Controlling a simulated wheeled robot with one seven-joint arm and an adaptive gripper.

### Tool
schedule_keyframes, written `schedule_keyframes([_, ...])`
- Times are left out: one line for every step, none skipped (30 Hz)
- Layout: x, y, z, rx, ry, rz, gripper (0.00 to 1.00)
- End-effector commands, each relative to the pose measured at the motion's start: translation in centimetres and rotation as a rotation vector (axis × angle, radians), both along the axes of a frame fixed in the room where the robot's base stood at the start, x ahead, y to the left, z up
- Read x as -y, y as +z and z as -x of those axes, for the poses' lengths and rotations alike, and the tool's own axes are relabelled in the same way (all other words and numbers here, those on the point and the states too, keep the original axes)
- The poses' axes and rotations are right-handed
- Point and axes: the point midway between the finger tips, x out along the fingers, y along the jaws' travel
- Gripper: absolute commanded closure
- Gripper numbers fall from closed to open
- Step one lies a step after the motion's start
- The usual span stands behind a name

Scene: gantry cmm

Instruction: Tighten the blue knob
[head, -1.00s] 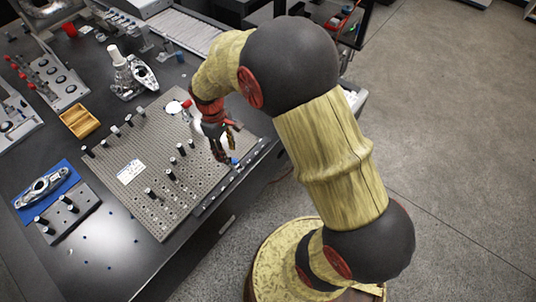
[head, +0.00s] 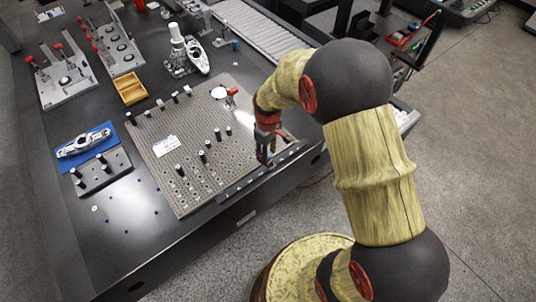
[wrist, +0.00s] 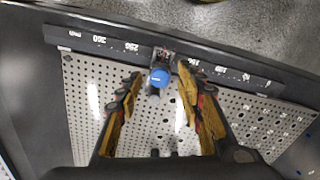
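The blue knob (wrist: 159,77) shows in the wrist view as a round blue cap on a small dark block on the ruler-marked rail (wrist: 225,73). My gripper (head: 266,160) is at the front right edge of the perforated plate (head: 200,187), over the rail, in the head view. In the wrist view its two fingers are spread, one on each side of the knob, with gaps between them and it. Nothing is held. The knob is hidden behind my gripper in the head view.
Several black pins, a white label (head: 165,145) and a red-topped part (head: 232,93) stand or lie on the plate. A yellow tray (head: 130,89), a blue mat (head: 103,129) with a metal part and clamp fixtures are to the left and back. Open floor is at right.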

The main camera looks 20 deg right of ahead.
Motion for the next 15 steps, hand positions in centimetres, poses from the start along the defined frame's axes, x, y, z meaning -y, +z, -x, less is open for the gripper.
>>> schedule_keyframes([0.0, -0.14, -0.05, 0.001, 0.0, 0.0, 0.63])
schedule_keyframes([0.0, -0.15, -0.06, 0.001, 0.0, 0.0, 0.63])
schedule_keyframes([0.0, -0.13, -0.06, 0.001, 0.0, 0.0, 0.63])
schedule_keyframes([0.0, -0.11, -0.06, 0.001, 0.0, 0.0, 0.63])
schedule_keyframes([0.0, -0.1, -0.05, 0.001, 0.0, 0.0, 0.63])
schedule_keyframes([0.0, -0.09, -0.05, 0.001, 0.0, 0.0, 0.63])
schedule_keyframes([0.0, -0.09, -0.05, 0.001, 0.0, 0.0, 0.63])
schedule_keyframes([0.01, -0.09, -0.04, 0.001, 0.0, 0.0, 0.64])
schedule_keyframes([0.01, -0.09, -0.04, 0.001, 0.0, -0.001, 0.67])
schedule_keyframes([0.01, -0.09, -0.04, 0.001, 0.0, -0.001, 0.68])
schedule_keyframes([0.01, -0.09, -0.04, 0.001, 0.0, -0.001, 0.7])
schedule_keyframes([0.01, -0.09, -0.04, 0.0, 0.0, 0.0, 0.72])
schedule_keyframes([0.01, -0.09, -0.03, 0.0, 0.0, 0.0, 0.74])
schedule_keyframes([0.01, -0.09, -0.03, 0.0, 0.0, 0.0, 0.76])
schedule_keyframes([0.01, -0.09, -0.03, 0.0, 0.0, 0.0, 0.78])
